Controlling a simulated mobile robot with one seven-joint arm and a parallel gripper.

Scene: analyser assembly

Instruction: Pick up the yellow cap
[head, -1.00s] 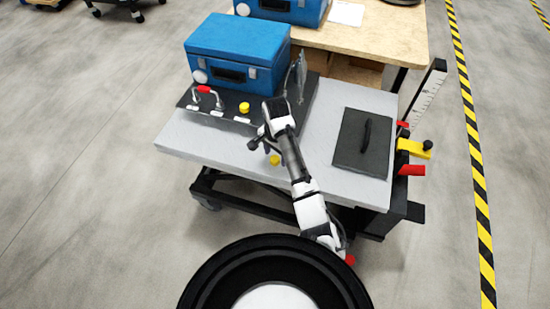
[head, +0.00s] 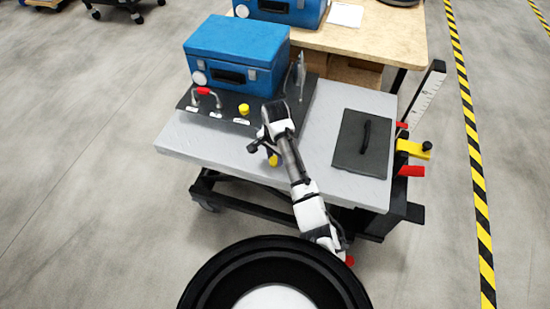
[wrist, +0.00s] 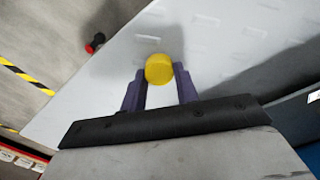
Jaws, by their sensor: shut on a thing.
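A yellow cap (wrist: 159,69) is held between the two purple fingers of my gripper (wrist: 160,80) in the wrist view, over the light grey table top. In the head view that cap (head: 274,160) shows near the table's front edge, partly covered by my arm. My gripper (head: 268,152) is shut on it there. I cannot tell whether the cap still touches the table. Another yellow piece (head: 244,109) stands on the dark panel (head: 228,124) farther back.
A blue case (head: 237,50) stands behind the dark panel. A red-topped metal fitting (head: 204,91) is on the panel's left. A dark plate with a handle (head: 350,155) lies on the table (head: 215,150) at right. The table's front left is clear.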

